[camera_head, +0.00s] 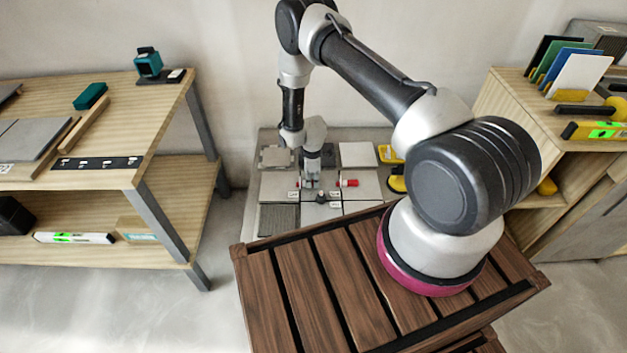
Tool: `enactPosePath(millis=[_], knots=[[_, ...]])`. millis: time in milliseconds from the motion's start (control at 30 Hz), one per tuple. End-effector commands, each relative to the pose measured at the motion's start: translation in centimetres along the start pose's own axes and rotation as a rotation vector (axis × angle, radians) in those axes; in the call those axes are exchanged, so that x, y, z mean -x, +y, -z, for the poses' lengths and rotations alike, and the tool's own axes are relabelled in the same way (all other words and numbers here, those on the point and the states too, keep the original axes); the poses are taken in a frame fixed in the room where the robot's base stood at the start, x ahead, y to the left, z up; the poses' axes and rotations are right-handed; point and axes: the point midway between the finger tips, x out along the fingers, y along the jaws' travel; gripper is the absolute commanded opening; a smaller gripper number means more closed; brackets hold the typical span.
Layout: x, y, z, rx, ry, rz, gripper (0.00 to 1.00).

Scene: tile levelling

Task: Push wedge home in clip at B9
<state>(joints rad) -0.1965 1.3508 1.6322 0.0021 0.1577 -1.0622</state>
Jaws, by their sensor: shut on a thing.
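My gripper (311,185) is low over the grey tile bed (280,218), near the middle joints between the tiles. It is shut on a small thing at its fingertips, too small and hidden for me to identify. A small red piece (348,183), perhaps a wedge, lies just right of the gripper. A small dark piece (320,198) is just below the fingertips. Small white labels (335,204) lie around them, and their text is unreadable. I cannot tell which spot is B9, or how deep any wedge sits in a clip.
A yellow-and-black tool (396,184) lies at the bed's right side. A wooden bench (150,110) with tiles and tools stands left. A wooden cabinet (505,100) with coloured sheets and a yellow level (590,131) stands right. My slatted base fills the foreground.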

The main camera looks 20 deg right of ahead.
Motion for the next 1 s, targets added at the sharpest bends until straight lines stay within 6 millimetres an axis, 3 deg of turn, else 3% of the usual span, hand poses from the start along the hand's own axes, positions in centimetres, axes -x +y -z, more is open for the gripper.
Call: enactPosePath(millis=[1000], knots=[[0.0,0.0,1.5,0.0,0.001,-0.001,0.08]])
